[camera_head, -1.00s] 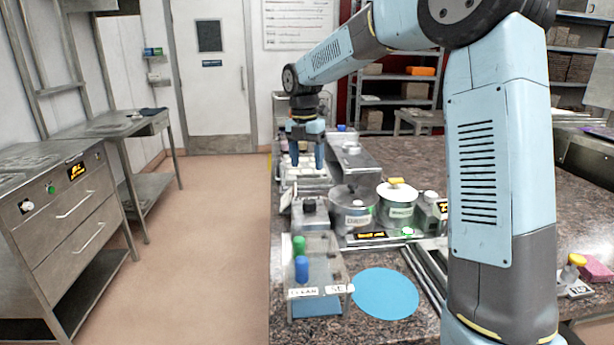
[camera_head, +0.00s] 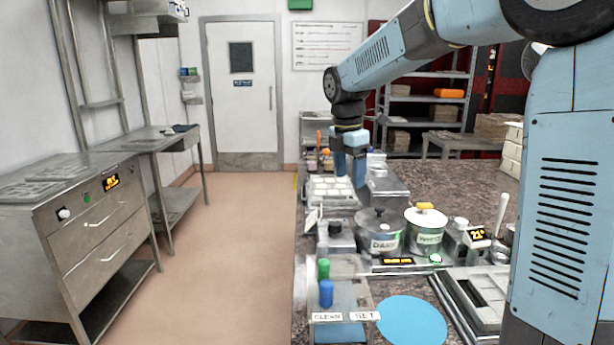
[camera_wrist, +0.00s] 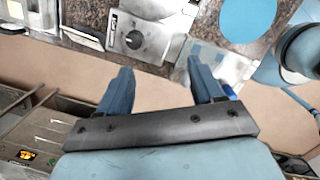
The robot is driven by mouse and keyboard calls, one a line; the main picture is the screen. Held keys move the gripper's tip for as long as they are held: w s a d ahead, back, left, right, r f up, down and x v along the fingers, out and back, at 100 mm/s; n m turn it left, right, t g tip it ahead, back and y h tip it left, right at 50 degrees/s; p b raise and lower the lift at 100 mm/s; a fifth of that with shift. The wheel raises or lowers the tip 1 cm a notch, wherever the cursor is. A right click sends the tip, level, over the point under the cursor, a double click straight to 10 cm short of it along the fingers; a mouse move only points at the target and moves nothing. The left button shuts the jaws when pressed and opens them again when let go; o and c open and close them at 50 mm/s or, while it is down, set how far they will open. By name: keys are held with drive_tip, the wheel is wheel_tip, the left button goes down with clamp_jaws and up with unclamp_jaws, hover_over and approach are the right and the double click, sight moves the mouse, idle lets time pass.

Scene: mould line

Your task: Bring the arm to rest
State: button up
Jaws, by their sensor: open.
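My gripper (camera_head: 349,168) hangs from my arm, fingers pointing down, above the far left part of the granite counter (camera_head: 440,172). It is in front of a white moulded tray (camera_head: 326,188) in the head view. In the wrist view my gripper (camera_wrist: 160,85) shows two blue fingers spread apart, with nothing between them but floor behind. My arm reaches in from the right, bent over the counter.
Two lidded pots, DARK (camera_head: 379,236) and WHITE (camera_head: 427,232), stand on the counter below. A rack with green and blue cylinders (camera_head: 326,292) and a blue disc (camera_head: 412,322) are nearer. A steel drawer unit (camera_head: 100,225) stands left across open floor (camera_head: 225,260).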

drive_tip(key=s+d+m+t, duration=0.1)
drive_tip(key=s+d+m, duration=0.3)
drive_tip(key=s+m, duration=0.4)
drive_tip(key=s+d+m+t, duration=0.2)
drive_tip(key=s+d+m, duration=0.2)
drive_tip(key=s+m, duration=0.4)
drive_tip(key=s+d+m+t+y, duration=0.1)
drive_tip(key=s+d+m, duration=0.3)
drive_tip(key=s+m, duration=0.3)
drive_tip(key=shift+s+d+f+m+t, duration=0.2)
drive_tip(key=shift+s+f+m+t, duration=0.2)
drive_tip(key=shift+s, duration=2.2)
